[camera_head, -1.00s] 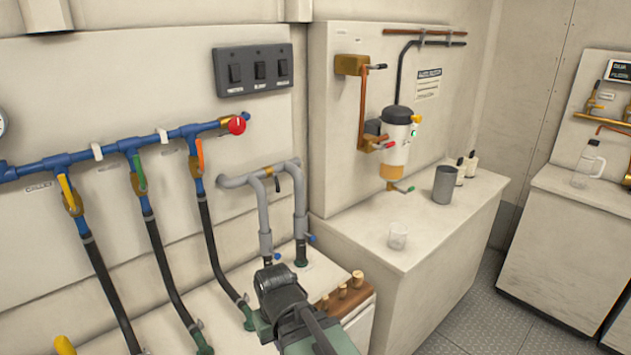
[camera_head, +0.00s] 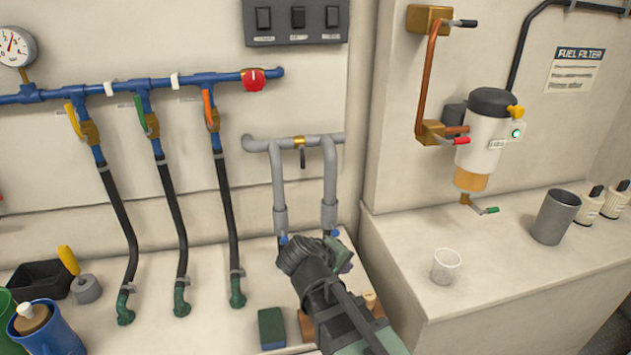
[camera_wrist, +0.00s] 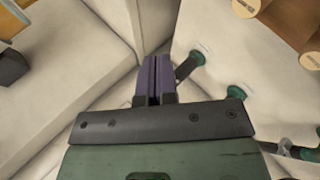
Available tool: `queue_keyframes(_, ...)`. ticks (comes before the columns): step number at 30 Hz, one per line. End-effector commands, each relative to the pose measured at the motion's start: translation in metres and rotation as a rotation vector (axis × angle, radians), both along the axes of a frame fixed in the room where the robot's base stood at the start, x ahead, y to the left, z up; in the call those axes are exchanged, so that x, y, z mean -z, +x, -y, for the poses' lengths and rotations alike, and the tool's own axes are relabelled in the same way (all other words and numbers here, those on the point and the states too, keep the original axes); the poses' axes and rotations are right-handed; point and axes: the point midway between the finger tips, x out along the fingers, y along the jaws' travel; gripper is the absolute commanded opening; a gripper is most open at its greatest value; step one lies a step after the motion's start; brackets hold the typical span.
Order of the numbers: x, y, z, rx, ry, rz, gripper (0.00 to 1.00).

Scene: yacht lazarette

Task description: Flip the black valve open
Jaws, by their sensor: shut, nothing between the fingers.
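Two valves have dark handles. One is a brass valve body (camera_head: 428,19) at the top of the copper pipe on the filter panel, its black-tipped lever (camera_head: 465,23) sticking out to the right. The other is a small brass valve (camera_head: 299,141) on the grey pipe loop, its dark handle (camera_head: 302,159) hanging down across the horizontal pipe. I cannot tell which one is meant. My gripper is shut and empty in the wrist view (camera_wrist: 153,65), its purple fingers together. In the head view my wrist is below the grey pipes, apart from both valves; the fingertips are mostly hidden.
The fuel filter (camera_head: 486,135) has red and green levers near it. A clear cup (camera_head: 446,266) and a grey cup (camera_head: 556,217) stand on the right counter. Blue piping (camera_head: 190,82) with coloured levers and black hoses runs left. Wooden plugs (camera_wrist: 305,25) are near my gripper.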

Motion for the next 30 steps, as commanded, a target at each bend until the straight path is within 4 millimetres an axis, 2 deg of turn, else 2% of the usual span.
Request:
queue_keyframes(2, -0.009, 0.018, -0.029, -0.114, -0.148, 0.095, 0.00)
queue_keyframes(6, -0.055, 0.041, -0.087, -0.333, -0.468, 0.303, 0.00)
queue_keyframes(9, -0.086, 0.047, -0.125, -0.452, -0.670, 0.420, 0.00)
queue_keyframes(12, -0.106, 0.047, -0.148, -0.521, -0.800, 0.489, 0.00)
queue_keyframes(16, -0.116, 0.047, -0.158, -0.549, -0.864, 0.519, 0.00)
queue_keyframes(25, -0.116, 0.048, -0.157, -0.547, -0.864, 0.519, 0.00)
queue_keyframes(30, -0.121, 0.065, -0.151, -0.544, -0.863, 0.517, 0.00)
